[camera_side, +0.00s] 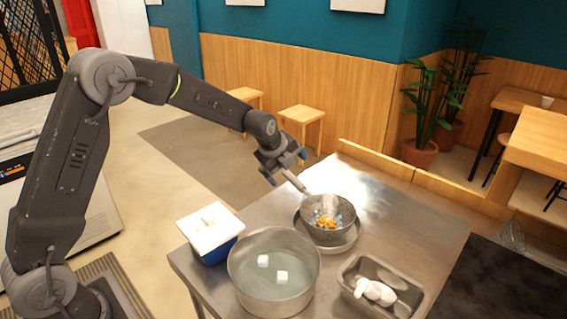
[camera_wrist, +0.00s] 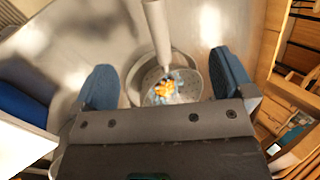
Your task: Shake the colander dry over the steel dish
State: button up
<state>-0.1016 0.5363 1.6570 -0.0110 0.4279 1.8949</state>
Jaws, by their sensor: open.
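The colander (camera_side: 340,208) is a grey metal bowl holding orange pieces and some paler bits, with a light handle (camera_side: 296,182) rising to the upper left. It sits in or on the shallow steel dish (camera_side: 332,246), whose rim shows around its base. The colander also shows in the wrist view (camera_wrist: 192,87), with its handle (camera_wrist: 155,30) between my fingers in the picture. My gripper (camera_side: 285,172) is open, just above and beside the handle's upper end; its blue-padded fingers (camera_wrist: 165,82) stand wide apart. I cannot tell whether they touch the handle.
A large steel pot (camera_side: 246,284) with water and white cubes stands at front left. A blue tub with a white lid (camera_side: 211,231) is behind it. A grey tray (camera_side: 408,306) with white lumps is at front right. The tabletop (camera_side: 425,215) right of the colander is clear.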

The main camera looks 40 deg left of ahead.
aim_at(293, 178)
jog(key=shift+x, duration=3.8)
jog(key=shift+c, duration=0.4)
grip_shut()
